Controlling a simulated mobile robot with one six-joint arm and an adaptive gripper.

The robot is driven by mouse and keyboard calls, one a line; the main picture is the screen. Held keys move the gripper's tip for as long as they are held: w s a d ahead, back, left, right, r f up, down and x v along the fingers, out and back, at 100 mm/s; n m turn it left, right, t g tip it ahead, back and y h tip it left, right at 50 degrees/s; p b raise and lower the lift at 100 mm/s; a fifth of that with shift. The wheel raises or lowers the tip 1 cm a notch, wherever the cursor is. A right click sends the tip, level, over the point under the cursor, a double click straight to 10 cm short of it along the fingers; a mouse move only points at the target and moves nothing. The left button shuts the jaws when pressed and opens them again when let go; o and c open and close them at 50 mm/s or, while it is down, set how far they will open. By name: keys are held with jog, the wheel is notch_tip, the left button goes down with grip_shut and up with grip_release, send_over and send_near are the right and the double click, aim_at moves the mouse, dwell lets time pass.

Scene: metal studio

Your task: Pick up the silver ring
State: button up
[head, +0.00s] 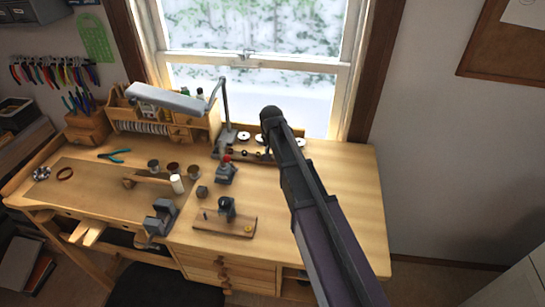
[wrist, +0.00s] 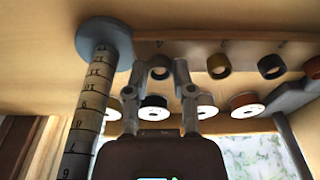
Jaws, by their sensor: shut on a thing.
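In the wrist view the silver ring (wrist: 160,70) is a small greyish band by a wooden strip (wrist: 195,41). It sits between the two fingertips of my gripper (wrist: 160,72), which is shut on it. I cannot tell whether the ring still touches the strip. In the head view my arm covers the gripper and the ring, at the back of the wooden bench (head: 345,185) near the window.
Other rings, one brass (wrist: 218,65) and one dark (wrist: 270,66), line the strip. Spools (wrist: 245,105) stand close by. A numbered grey mandrel (wrist: 88,120) is beside my gripper. A desk lamp (head: 165,97) stands left. The bench's right end is clear.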

jog(key=shift+r, duration=0.25)
notch_tip(320, 180, up, 4)
jog(key=p, duration=0.4)
jog(key=shift+s+f, duration=0.1)
jog(key=shift+f, duration=0.05)
jog(key=s, duration=1)
jog(key=s+p, duration=0.1)
jog(key=s, duration=0.4)
jog(key=shift+s+r, duration=0.4)
jog(key=shift+f, duration=0.2)
jog(key=shift+d, duration=0.1)
